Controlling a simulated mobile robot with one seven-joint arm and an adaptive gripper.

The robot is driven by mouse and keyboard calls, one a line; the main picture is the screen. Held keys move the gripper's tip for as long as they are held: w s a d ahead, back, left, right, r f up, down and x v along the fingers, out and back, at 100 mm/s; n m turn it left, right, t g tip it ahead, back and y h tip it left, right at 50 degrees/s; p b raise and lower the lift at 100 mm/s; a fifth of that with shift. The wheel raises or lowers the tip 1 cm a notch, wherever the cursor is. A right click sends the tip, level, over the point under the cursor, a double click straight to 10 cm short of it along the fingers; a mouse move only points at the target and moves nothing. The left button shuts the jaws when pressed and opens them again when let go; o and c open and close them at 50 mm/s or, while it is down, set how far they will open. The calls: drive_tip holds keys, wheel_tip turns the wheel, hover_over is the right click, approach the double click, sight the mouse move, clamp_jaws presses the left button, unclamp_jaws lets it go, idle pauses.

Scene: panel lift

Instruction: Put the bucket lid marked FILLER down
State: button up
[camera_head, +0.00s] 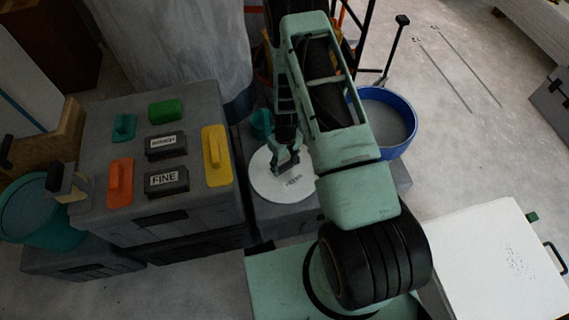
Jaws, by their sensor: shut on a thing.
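The bucket lid (268,184) is a round white disc with small dark lettering near its right side, too small to read surely. It lies flat over the top of a grey box (265,228), right of the larger toolbox. My gripper (286,168) reaches down onto the lid's upper middle and is shut on it, seemingly at a grip on its top. The fingertips are small and partly shaded. I cannot tell whether the lid touches the surface below. My arm covers the area to the lid's right.
A large grey toolbox (190,208) at left carries sanding blocks, including one marked FINE (166,181), and a yellow float (217,156). A blue bucket (408,146) stands at right, a teal bucket (38,208) at far left. A white panel (500,265) lies lower right.

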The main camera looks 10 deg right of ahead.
sight(285, 165)
drive_tip(key=shift+f, duration=0.25)
drive_tip(key=o, duration=1.2)
drive_tip(key=shift+r, duration=0.15)
drive_tip(key=shift+o, duration=0.2)
drive_tip(key=shift+r, duration=0.1)
wheel_tip(285, 165, up, 12)
drive_tip(key=p, duration=0.3)
